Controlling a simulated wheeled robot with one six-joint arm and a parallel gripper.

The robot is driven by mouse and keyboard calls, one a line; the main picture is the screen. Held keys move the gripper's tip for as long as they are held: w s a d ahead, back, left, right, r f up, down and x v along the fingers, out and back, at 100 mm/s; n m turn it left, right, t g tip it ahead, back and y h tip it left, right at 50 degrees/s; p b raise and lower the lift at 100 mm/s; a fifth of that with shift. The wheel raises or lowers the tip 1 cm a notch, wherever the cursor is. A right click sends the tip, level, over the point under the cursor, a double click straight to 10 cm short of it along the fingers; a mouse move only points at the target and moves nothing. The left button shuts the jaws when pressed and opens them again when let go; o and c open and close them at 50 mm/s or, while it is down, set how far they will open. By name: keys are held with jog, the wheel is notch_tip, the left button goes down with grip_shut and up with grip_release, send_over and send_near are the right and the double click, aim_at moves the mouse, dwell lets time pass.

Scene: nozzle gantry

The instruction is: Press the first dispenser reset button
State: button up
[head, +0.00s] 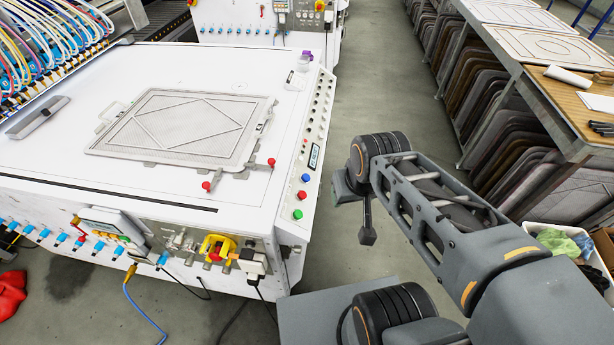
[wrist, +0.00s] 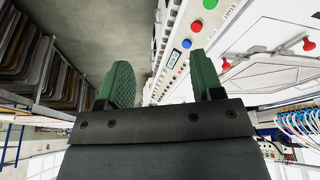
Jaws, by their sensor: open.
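A control strip (head: 318,125) runs along the right edge of the white machine. It carries a long row of small buttons (head: 322,106), a small display (head: 314,156), and blue (head: 305,177), red (head: 301,195) and green (head: 297,213) buttons. No readable label shows which is the first dispenser reset button. My gripper (wrist: 160,78) is open and empty, with two green fingers apart. In the wrist view the display (wrist: 173,58) and blue button (wrist: 187,43) show beyond the fingers. In the head view my gripper is right of the strip, over the aisle, apart from the machine.
A framed panel (head: 180,127) lies on the white machine top, with red-knobbed clamps (head: 271,162) near its corner. Coloured hoses (head: 50,40) are at the left. Racks of dark panels (head: 480,90) stand at the right. The grey floor aisle (head: 385,85) between is clear.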

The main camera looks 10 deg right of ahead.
grip_shut()
dwell(0.3)
dwell(1.1)
